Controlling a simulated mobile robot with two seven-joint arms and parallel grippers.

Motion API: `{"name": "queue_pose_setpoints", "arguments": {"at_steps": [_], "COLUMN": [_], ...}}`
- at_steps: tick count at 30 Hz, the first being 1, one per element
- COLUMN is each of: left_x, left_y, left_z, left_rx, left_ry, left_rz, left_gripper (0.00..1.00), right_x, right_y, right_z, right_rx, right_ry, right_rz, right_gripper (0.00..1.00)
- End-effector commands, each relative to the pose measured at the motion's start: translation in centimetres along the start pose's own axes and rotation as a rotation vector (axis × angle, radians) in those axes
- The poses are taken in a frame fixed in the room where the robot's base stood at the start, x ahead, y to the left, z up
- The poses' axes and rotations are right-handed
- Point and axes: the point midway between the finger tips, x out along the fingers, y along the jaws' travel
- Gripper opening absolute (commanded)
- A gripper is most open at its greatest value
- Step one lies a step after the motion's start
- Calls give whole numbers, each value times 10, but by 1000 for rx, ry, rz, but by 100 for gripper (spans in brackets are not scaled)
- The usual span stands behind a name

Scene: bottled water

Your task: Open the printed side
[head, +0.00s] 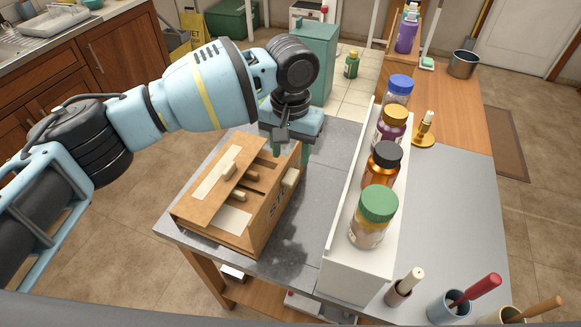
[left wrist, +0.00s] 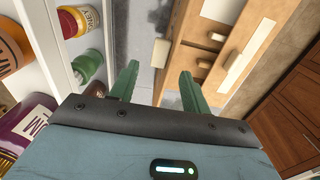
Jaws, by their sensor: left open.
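A brown box (head: 212,232) stands on the grey tabletop left of the white shelf. Its right side (head: 277,208) carries dark printed letters, partly legible, and a pale knob (head: 290,177) near its top edge. The box top has pale strips, slots and small pegs. My left gripper (head: 291,152) is open above the far right corner of the box, fingers down. In the left wrist view its green fingers (left wrist: 160,85) are spread and empty, and the pale knob (left wrist: 161,53) appears just beyond, between the fingertips. Contact cannot be told. My right gripper is not in view.
A white shelf (head: 349,285) with several capped bottles, the nearest green-capped (head: 372,222), runs along the table right of the box. A strip of bare grey tabletop (head: 318,215) lies between them. Cups with handled tools (head: 450,306) stand at the front right.

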Motion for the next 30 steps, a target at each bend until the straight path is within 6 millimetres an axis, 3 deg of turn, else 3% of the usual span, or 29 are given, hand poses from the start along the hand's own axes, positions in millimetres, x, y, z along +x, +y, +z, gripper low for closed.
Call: {"name": "queue_pose_setpoints", "arguments": {"at_steps": [6,12,23,30], "left_x": [36,57,63,63], "left_y": [-1,-1,-1,0], "left_z": [1,1,0,0], "left_rx": [-2,-2,-2,-2], "left_ry": [-4,-3,-1,-1], "left_rz": [1,0,1,1], "left_gripper": [47,47,47,20], "right_x": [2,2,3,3], "right_y": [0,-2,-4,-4], "right_z": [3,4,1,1], "right_rx": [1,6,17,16], "right_ry": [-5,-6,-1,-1], "right_rz": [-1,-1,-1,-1], "right_gripper": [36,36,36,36]}}
